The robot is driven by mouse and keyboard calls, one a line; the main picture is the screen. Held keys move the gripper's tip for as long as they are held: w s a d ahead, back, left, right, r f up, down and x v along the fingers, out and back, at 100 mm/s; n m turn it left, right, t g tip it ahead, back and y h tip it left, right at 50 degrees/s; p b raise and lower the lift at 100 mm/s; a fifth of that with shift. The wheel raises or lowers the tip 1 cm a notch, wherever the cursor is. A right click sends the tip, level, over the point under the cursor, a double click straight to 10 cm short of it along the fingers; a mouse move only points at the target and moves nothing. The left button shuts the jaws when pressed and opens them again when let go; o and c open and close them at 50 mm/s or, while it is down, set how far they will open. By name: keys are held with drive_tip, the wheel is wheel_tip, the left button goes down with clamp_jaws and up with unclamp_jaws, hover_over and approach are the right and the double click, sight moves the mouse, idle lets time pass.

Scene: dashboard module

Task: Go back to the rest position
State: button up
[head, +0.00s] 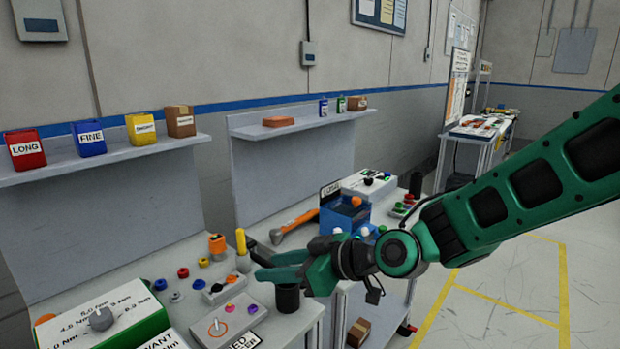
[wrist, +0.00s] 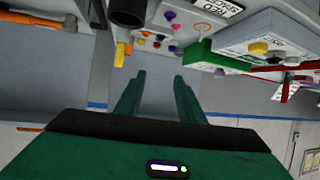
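My green gripper (head: 280,266) is above the right end of the near workbench in the head view, at the end of my green arm, which comes in from the right. In the wrist view its two fingers (wrist: 158,92) stand apart with nothing between them. Beyond the fingertips the wrist view shows the grey bench panel. A black cup (head: 287,298) stands on the bench just under the gripper, and it also shows in the wrist view (wrist: 127,12).
The near workbench carries a green torque box (head: 100,318), a grey button box (head: 226,318) and a yellow-handled tool (head: 241,245). A blue bin (head: 345,214) and an orange hammer (head: 295,224) lie on the farther bench. A shelf holds labelled boxes (head: 90,138). Open floor (head: 520,290) lies right.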

drive_tip(key=d+f+m+h, duration=0.2)
drive_tip(key=d+m+h, duration=0.1)
drive_tip(key=d, duration=0.7)
drive_tip(key=s+d+f+m+g+h, duration=0.1)
drive_tip(key=d+f+m+h, duration=0.15)
drive_tip(key=d, duration=0.75)
drive_tip(key=d+f+m+h, duration=0.2)
drive_tip(key=d+m+h, duration=0.1)
drive_tip(key=d, duration=0.7)
drive_tip(key=s+d+m+g+h, duration=0.1)
drive_tip(key=s+d+m+g, duration=0.1)
drive_tip(key=s+d+m, duration=0.3)
drive_tip(key=s+d+m+g+h, duration=0.1)
drive_tip(key=s+d+m+g, duration=0.2)
drive_tip(key=s+d, duration=0.9)
drive_tip(key=s+r+m, duration=0.1)
drive_tip(key=s+m, duration=0.1)
drive_tip(key=s, duration=0.2)
drive_tip(key=shift+s+h, duration=0.25)
drive_tip(key=shift+h, duration=0.1)
drive_tip(key=shift+d+m, duration=0.1)
drive_tip(key=shift+m, duration=0.15)
